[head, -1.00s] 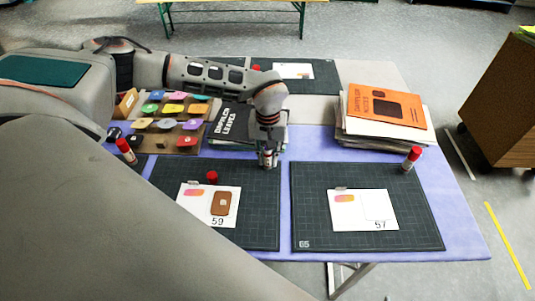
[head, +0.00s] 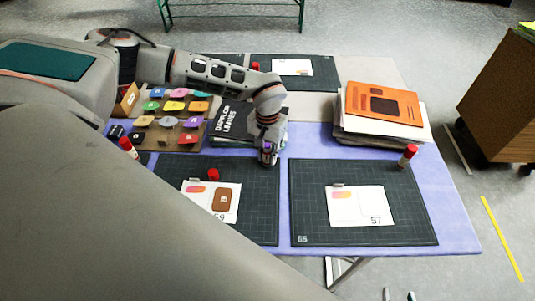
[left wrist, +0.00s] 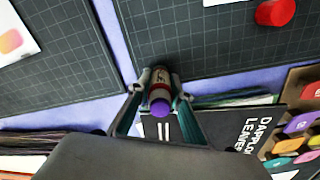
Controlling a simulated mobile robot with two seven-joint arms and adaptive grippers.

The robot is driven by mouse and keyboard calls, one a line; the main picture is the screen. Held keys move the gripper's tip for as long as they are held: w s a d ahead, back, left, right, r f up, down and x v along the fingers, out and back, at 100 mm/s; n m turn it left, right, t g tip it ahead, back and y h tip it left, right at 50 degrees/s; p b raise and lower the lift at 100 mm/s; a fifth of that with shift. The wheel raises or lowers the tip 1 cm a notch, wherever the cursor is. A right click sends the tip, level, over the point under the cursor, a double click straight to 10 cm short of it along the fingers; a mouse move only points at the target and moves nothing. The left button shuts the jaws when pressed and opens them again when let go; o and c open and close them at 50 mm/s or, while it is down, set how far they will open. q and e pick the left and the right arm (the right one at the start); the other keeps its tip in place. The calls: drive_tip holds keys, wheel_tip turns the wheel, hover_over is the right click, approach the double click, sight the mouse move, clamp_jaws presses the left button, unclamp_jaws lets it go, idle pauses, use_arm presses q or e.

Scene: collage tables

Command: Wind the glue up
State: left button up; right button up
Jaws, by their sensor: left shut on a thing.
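My left gripper (head: 268,157) points down at the back edge of the near left cutting mat (head: 262,210). In the left wrist view its two fingers are shut on a glue stick (left wrist: 159,76), which stands upright and uncapped with purple glue (left wrist: 160,107) showing at its top. The purple also shows small in the head view. A red cap (head: 213,174) lies on the mat to the gripper's left, and it also shows in the left wrist view (left wrist: 275,12). The lower part of the stick is partly hidden.
A card marked 59 (head: 198,209) lies on the near left mat, a card marked 57 (head: 372,208) on the right mat (head: 310,190). Other red-capped sticks (head: 407,155) (head: 129,148) stand nearby. A paper stack (head: 382,102) and a tray of coloured pieces (head: 183,142) lie behind.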

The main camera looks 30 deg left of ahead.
sight(267, 144)
idle(0.9)
use_arm(q)
drive_tip(key=o, duration=1.1)
drive_tip(key=shift+c, duration=0.2)
drive_tip(key=o, duration=0.6)
drive_tip(key=shift+c, duration=0.2)
drive_tip(key=shift+r, duration=0.1)
drive_tip(key=shift+r, duration=3.7)
